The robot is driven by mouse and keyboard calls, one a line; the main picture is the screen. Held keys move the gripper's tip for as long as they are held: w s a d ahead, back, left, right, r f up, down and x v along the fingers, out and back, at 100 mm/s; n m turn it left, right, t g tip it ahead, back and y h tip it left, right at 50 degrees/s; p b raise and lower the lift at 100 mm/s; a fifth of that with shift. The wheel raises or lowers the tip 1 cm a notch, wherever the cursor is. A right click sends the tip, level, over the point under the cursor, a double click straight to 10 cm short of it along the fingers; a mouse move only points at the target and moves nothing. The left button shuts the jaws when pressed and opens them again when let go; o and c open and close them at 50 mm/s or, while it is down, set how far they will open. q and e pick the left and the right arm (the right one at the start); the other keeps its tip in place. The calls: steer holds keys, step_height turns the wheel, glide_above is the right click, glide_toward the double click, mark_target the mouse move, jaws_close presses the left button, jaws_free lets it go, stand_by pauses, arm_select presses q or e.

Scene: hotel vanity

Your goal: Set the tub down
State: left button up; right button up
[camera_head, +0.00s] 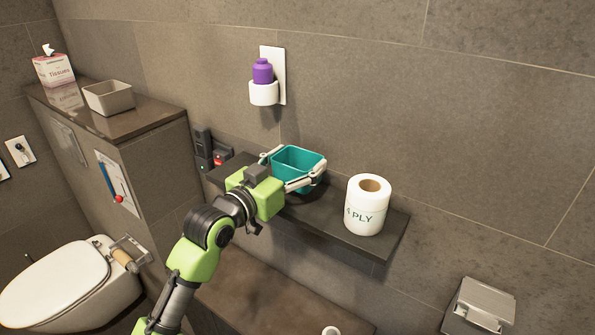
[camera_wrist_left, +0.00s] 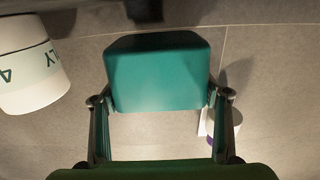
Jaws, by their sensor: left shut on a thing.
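A teal tub (camera_head: 298,160) with an open top is upright over the dark wall shelf (camera_head: 350,240), between the paper roll and the dark items at the shelf's left end. My left gripper (camera_head: 292,168) is shut on it, one finger on each side. In the left wrist view the tub (camera_wrist_left: 155,72) fills the space between the fingers. The tub's base is hidden behind my gripper, so I cannot tell whether it touches the shelf. My right gripper is out of view.
A large paper roll (camera_head: 367,205) stands on the shelf right of the tub. Dark items (camera_head: 205,147) stand at its left end. A purple bottle (camera_head: 262,71) sits in a white wall holder above. A tissue box (camera_head: 53,70) and grey bin (camera_head: 108,97) stand on the ledge at left.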

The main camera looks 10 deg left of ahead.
mark_target(306, 167)
arm_select(q)
step_height(306, 167, down, 3)
steer(key=shift+w+r+p, duration=0.15)
steer(key=shift+r+p, duration=0.05)
steer(key=shift+p, duration=0.3)
steer(key=shift+f, duration=0.4)
steer(key=shift+f, duration=0.1)
steer(key=o, duration=1.1)
steer(key=shift+f, duration=0.1)
